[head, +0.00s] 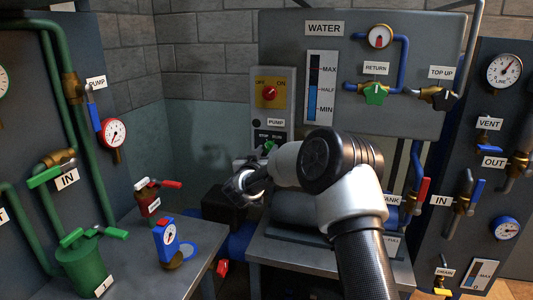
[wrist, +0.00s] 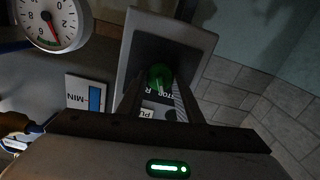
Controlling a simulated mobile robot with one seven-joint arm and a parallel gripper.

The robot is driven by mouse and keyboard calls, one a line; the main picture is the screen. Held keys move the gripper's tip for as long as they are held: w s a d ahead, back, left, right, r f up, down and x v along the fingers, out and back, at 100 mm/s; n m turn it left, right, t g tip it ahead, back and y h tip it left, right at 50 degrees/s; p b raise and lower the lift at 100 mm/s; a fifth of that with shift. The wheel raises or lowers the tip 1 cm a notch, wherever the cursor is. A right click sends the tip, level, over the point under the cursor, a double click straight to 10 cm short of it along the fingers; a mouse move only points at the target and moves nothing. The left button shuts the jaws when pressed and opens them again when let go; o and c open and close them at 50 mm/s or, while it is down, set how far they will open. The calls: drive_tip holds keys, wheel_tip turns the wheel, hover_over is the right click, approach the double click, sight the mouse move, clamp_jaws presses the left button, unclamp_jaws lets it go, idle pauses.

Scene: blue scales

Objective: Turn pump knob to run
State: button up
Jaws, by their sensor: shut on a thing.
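The pump knob is a small green knob (head: 269,146) low on the grey pump box (head: 285,82), just under a dark STOP/RUN label (head: 270,136). In the wrist view the green knob (wrist: 159,75) sits between my fingertips, with the STOP and partly hidden RUN lettering (wrist: 162,98) beside it. My gripper (head: 261,162) reaches the knob from below and is shut on it. A pale mark shows on the knob, but I cannot tell which word it points to. My arm hides the lower part of the pump box in the head view.
A red knob on a yellow OFF/ON plate (head: 269,95) is above the green knob. The WATER panel (head: 430,120) stands to the right with a gauge and valves. A table (head: 190,282) at left holds a green canister (head: 80,268) and a blue gauge block (head: 166,241).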

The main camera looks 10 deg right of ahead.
drive_tip(key=m+b, duration=0.4)
drive_tip(key=m, duration=0.1)
drive_tip(key=shift+f+m+b, duration=0.2)
drive_tip(key=shift+m+b, duration=0.1)
drive_tip(key=m+b, duration=0.3)
drive_tip(key=m, duration=0.1)
drive_tip(key=shift+d+r+m+b, duration=0.1)
drive_tip(key=shift+m+b, duration=0.55)
drive_tip(key=shift+m, duration=0.15)
drive_tip(key=o, duration=1)
drive_tip(key=shift+o, duration=0.2)
drive_tip(key=shift+s, duration=0.1)
drive_tip(key=p+v, duration=0.1)
drive_tip(key=v, duration=1.6)
drive_tip(key=shift+s+p, duration=0.15)
drive_tip(key=shift+p, duration=0.25)
